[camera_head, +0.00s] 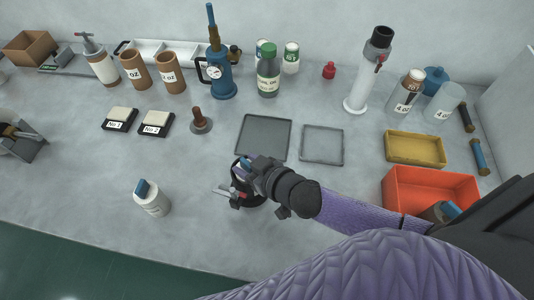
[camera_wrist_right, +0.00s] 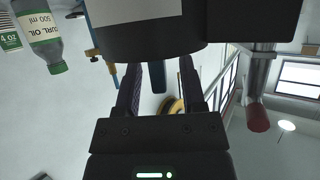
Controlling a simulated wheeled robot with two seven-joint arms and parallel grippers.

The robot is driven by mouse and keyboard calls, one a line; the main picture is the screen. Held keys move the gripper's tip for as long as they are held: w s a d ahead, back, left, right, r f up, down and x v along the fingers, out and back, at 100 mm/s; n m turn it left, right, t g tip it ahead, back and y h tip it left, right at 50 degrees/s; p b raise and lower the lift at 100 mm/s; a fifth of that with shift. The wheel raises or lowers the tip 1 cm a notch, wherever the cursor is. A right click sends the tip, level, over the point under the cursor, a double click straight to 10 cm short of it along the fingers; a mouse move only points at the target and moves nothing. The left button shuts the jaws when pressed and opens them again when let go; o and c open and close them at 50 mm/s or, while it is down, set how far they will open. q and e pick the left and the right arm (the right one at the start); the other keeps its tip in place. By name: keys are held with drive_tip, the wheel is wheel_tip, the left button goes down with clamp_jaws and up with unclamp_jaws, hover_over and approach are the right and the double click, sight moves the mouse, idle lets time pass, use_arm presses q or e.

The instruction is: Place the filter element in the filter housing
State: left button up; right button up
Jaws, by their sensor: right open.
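My right gripper (camera_head: 238,186) is open over a dark round object (camera_head: 250,200) at the front middle of the bench, possibly the filter housing; my gripper and wrist hide much of it. In the right wrist view, the open fingers (camera_wrist_right: 160,75) stand on either side of a narrow dark blue-grey piece (camera_wrist_right: 158,77), below a large dark cylinder (camera_wrist_right: 145,35). I cannot tell whether the fingers touch it. A white cylinder with a blue top (camera_head: 151,201) stands apart to the left, possibly the filter element. My left gripper is not in view.
An orange bin (camera_head: 400,180) and a yellow tray (camera_head: 414,150) are at the right. Two flat grey trays (camera_head: 263,138) (camera_head: 322,146) lie behind my gripper. Bottles, cups and a blue pump (camera_head: 221,78) line the back. The front left bench is mostly clear.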

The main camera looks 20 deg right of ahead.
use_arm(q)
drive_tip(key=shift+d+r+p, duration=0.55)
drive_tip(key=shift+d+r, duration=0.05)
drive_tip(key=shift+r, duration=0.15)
use_arm(e)
drive_tip(key=v, duration=1)
drive_tip(key=shift+w+r, duration=0.15)
drive_tip(key=shift+r, duration=0.05)
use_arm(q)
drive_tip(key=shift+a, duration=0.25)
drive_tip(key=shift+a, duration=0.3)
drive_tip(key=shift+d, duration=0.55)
